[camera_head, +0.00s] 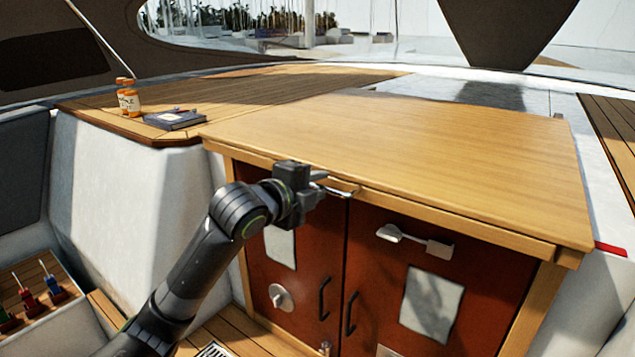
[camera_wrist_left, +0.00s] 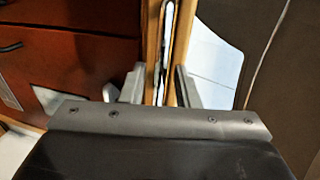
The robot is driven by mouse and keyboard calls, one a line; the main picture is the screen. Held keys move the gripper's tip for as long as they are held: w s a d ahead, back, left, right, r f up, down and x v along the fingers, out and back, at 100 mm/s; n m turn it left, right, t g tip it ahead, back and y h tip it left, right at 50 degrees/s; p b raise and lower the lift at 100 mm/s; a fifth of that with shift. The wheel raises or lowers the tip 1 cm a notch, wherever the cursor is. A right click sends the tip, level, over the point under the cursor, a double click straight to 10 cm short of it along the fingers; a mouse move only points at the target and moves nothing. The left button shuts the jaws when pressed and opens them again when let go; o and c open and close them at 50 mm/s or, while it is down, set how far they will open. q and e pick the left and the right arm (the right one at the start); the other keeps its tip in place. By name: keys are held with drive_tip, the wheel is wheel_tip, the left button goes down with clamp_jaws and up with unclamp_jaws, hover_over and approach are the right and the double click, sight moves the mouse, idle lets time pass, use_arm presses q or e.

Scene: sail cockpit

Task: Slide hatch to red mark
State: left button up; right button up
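The hatch (camera_head: 420,140) is a wide light-wood panel on top of the red-brown cabinet. A metal handle (camera_head: 343,189) sits on its front edge. My left gripper (camera_head: 320,181) is at the handle's left end, in front of the hatch edge. In the left wrist view its two fingers (camera_wrist_left: 158,88) stand apart, with the wooden edge and the handle (camera_wrist_left: 168,45) in line between them. I cannot tell whether they touch the handle. My right gripper is not in view.
Red-brown doors (camera_head: 380,275) with black pulls and a white latch (camera_head: 415,240) are below the hatch. The hatch top is bare.

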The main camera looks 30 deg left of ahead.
sight(348, 167)
use_arm(q)
drive_tip(key=shift+w, duration=0.25)
drive_tip(key=shift+c, duration=0.3)
clamp_jaws()
drive_tip(key=shift+f, duration=0.1)
drive_tip(key=x, duration=0.3)
drive_tip(key=r+x, duration=0.1)
drive_tip(key=x, duration=0.3)
drive_tip(key=r+b+x, duration=0.1)
drive_tip(key=x, duration=0.3)
drive_tip(key=shift+w+d+r, duration=0.1)
drive_tip(key=shift+w+r, duration=0.05)
drive_tip(key=shift+w, duration=0.2)
